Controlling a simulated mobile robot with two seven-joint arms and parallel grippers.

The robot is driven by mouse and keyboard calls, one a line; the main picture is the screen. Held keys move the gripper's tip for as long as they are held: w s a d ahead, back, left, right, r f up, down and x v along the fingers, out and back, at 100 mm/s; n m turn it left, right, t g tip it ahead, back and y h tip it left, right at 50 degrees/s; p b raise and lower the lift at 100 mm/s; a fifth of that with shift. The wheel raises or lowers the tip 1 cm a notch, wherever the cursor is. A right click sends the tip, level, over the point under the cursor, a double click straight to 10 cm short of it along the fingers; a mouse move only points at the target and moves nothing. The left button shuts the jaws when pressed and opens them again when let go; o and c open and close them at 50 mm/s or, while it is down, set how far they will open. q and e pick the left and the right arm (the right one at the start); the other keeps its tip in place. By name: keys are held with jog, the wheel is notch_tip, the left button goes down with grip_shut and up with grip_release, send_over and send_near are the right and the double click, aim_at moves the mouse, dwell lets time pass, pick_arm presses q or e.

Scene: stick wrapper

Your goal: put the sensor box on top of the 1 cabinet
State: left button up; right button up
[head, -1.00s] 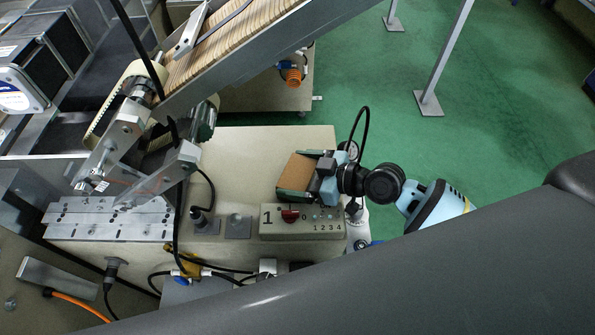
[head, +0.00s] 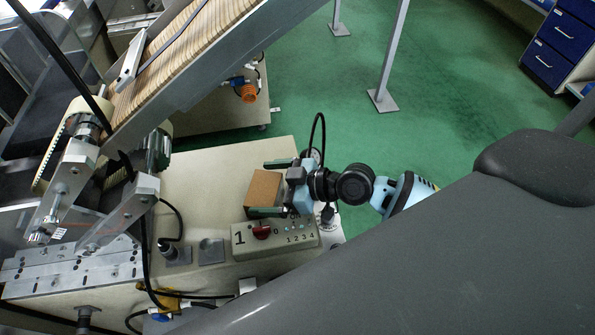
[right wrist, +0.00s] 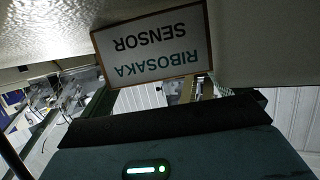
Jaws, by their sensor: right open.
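The sensor box (head: 262,192) is a small brown box resting on the pale top of the 1 cabinet (head: 200,190), just behind the panel (head: 275,237) marked 1. In the right wrist view its white label (right wrist: 153,45) reads RIBOSAKA SENSOR, upside down. My right gripper (head: 259,188) comes in from the right and is open. One green finger is at the far side of the box and the other at its near side; the near one overlaps the box's edge in the picture, so I cannot tell if it touches. My left gripper is not in view.
A conveyor (head: 200,80) with a wood-patterned belt slopes across the back left, with metal brackets (head: 125,215) beside the cabinet's left part. A red knob (head: 262,232) sits on the panel. Cables run along the front. Green floor (head: 330,110) lies behind and right.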

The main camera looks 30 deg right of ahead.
jog(key=v, duration=0.3)
jog(key=b+v, duration=0.1)
jog(key=v, duration=0.5)
jog(key=shift+s+d+f+b, duration=0.2)
jog(key=shift+f+b, duration=0.05)
jog(key=shift+b, duration=0.15)
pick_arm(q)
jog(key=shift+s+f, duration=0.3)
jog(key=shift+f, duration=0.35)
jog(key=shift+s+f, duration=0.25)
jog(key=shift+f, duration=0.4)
pick_arm(e)
jog(key=shift+s+d+r, duration=0.35)
jog(key=shift+d+r, duration=0.05)
jog(key=shift+d, duration=0.05)
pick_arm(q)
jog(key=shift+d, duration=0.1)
